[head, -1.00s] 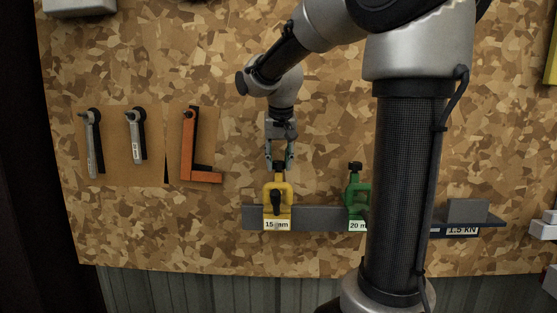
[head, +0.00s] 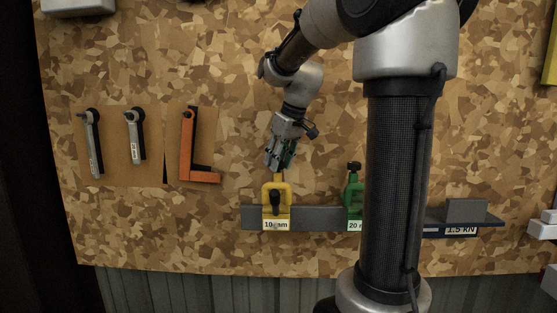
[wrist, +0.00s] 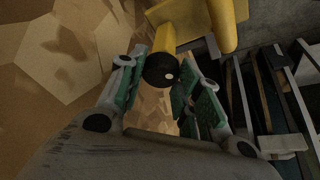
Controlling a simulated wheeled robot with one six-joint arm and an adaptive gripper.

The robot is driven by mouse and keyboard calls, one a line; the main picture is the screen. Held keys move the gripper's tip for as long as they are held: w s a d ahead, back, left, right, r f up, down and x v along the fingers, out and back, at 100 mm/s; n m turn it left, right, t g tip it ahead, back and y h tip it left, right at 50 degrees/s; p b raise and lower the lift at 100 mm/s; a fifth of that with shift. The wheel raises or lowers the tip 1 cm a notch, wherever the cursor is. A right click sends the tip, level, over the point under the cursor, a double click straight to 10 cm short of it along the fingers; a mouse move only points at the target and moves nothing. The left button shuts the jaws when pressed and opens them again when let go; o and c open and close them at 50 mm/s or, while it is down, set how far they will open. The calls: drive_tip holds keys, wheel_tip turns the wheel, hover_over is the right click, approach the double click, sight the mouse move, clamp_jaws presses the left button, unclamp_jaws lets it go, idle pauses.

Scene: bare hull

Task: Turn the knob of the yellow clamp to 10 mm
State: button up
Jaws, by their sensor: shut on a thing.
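The yellow clamp (head: 289,193) sits upright on a grey rail on the board. Its white label (head: 276,226) appears to read 10 mm. My gripper (head: 279,164) is directly above the clamp, tilted in the head view, and its fingers hide the clamp's top knob there. In the wrist view the black knob (wrist: 161,70) at the end of the yellow shaft (wrist: 165,38) lies between the green-padded fingertips of my gripper (wrist: 163,76). The gripper is shut on the knob.
A green clamp (head: 353,188) stands to the right on the same rail (head: 322,218), labelled 20, partly hidden by my arm column. An orange square (head: 187,150) and two grey tools (head: 95,150) hang to the left. A shelf labelled 1.5 kN (head: 460,230) is at right.

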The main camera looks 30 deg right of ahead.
idle(0.5)
drive_tip(key=o, duration=1)
drive_tip(key=shift+o, duration=0.2)
drive_tip(key=v, duration=1.2)
drive_tip(key=shift+w+d, duration=0.15)
drive_tip(key=s+a+f+m, duration=0.1)
drive_tip(key=s+a+f, duration=0.2)
drive_tip(key=s+f, duration=0.6)
drive_tip(key=s+a+f+m, duration=0.1)
drive_tip(key=s+a+f, duration=0.2)
drive_tip(key=s+f, duration=0.6)
drive_tip(key=shift+s+a+f+h, duration=0.3)
drive_tip(key=shift+s+h, duration=0.1)
drive_tip(key=shift+s, duration=0.5)
